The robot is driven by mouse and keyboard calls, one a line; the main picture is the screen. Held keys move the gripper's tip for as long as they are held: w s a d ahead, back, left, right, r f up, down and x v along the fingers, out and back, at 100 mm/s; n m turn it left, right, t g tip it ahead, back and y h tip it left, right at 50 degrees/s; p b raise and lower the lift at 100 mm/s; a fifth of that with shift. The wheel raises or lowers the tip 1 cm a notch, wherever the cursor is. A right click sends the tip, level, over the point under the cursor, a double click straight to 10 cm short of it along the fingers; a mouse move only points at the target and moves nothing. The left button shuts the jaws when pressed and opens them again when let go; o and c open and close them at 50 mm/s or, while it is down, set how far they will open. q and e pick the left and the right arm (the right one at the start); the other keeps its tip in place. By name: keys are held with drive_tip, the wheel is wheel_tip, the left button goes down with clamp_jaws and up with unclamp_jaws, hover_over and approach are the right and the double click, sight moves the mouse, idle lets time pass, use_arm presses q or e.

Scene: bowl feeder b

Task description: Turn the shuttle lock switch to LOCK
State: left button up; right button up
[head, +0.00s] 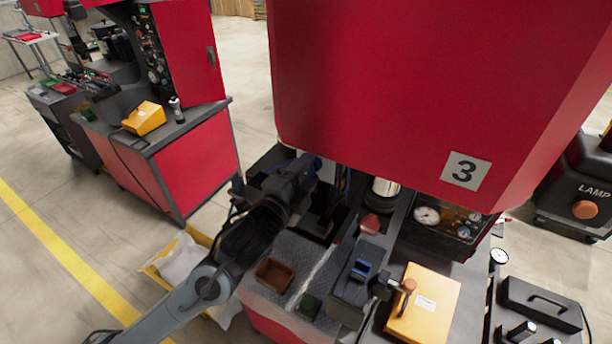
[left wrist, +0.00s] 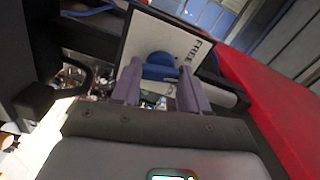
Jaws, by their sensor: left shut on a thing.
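The shuttle lock switch shows in the left wrist view as a round blue knob (left wrist: 160,60) on a white plate (left wrist: 150,32) with a dark frame. The letters "FREE" are readable on the plate to the right of the knob. My left gripper (left wrist: 161,84) has its two purple-grey fingers on either side of the knob and is shut on it. In the head view my left gripper (head: 312,168) reaches under the red housing of machine 3, and its own wrist hides most of the switch. My right gripper is in neither view.
The red housing (head: 430,90) hangs close above my left gripper. Below it are a brown tray (head: 274,275), a blue part (head: 363,270), a yellow box (head: 424,305) and a gauge panel (head: 440,222).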

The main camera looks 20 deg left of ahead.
use_arm(q)
drive_tip(key=m+b, duration=0.2)
drive_tip(key=shift+f+m, duration=0.15)
drive_tip(key=shift+m, duration=0.25)
drive_tip(key=m+b, duration=0.2)
drive_tip(key=m, duration=0.1)
drive_tip(key=shift+m+b, duration=0.3)
drive_tip(key=shift+b, duration=0.05)
drive_tip(key=m+b, duration=0.3)
drive_tip(key=m, duration=0.1)
drive_tip(key=shift+m, duration=0.4)
drive_tip(key=shift+b, duration=0.3)
drive_tip(key=o, duration=1.1)
drive_tip(key=shift+c, duration=0.2)
drive_tip(key=shift+s, duration=0.1)
drive_tip(key=s+a+p, duration=0.1)
drive_tip(key=s, duration=0.9)
drive_tip(key=shift+s+a, duration=0.3)
